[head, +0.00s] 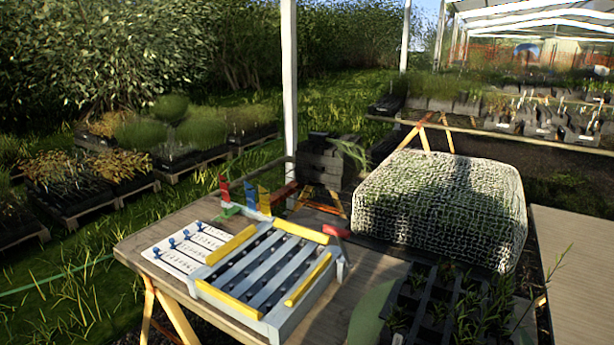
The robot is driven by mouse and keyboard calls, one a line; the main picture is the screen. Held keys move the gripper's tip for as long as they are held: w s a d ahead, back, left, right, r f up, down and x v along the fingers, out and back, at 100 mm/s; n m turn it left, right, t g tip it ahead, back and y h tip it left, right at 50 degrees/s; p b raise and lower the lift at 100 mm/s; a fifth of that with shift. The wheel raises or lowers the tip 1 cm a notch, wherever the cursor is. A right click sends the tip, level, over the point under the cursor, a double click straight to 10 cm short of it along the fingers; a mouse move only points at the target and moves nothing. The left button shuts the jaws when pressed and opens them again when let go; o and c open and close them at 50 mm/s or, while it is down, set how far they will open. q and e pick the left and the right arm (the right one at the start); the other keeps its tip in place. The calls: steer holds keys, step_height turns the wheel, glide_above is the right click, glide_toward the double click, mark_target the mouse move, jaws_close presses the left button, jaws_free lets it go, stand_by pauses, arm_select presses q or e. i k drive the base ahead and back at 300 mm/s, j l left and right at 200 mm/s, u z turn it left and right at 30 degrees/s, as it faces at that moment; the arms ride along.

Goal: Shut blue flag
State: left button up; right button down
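The blue flag (264,200) is a small upright piece at the back edge of the wooden table. A red upright flag (224,189) stands further left. Whether the blue flag is hinged, and on what, is too small to tell. Neither of my grippers shows in the head view.
A grey rack with yellow bars (247,271) and a white panel with blue knobs (187,248) lie on the wooden table (150,240). Red pieces (337,231) lie behind the rack. A mesh-covered crate (440,210) and dark plant trays (435,305) fill the right side.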

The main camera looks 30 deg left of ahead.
mark_target(251, 198)
steer(key=j+z, duration=0.15)
steer(key=j, duration=0.4)
steer(key=j+z, duration=0.1)
steer(key=j, duration=0.4)
steer(key=j+z, duration=0.15)
steer(key=j, duration=0.4)
steer(key=k+j+z, duration=0.1)
steer(key=j, duration=0.4)
steer(key=k+j+z, duration=0.15)
steer(key=j, duration=0.35)
steer(key=j+z, duration=0.1)
steer(key=j, duration=1.2)
steer(key=i+j, duration=0.15)
steer(key=j, duration=0.55)
steer(key=u, duration=0.05)
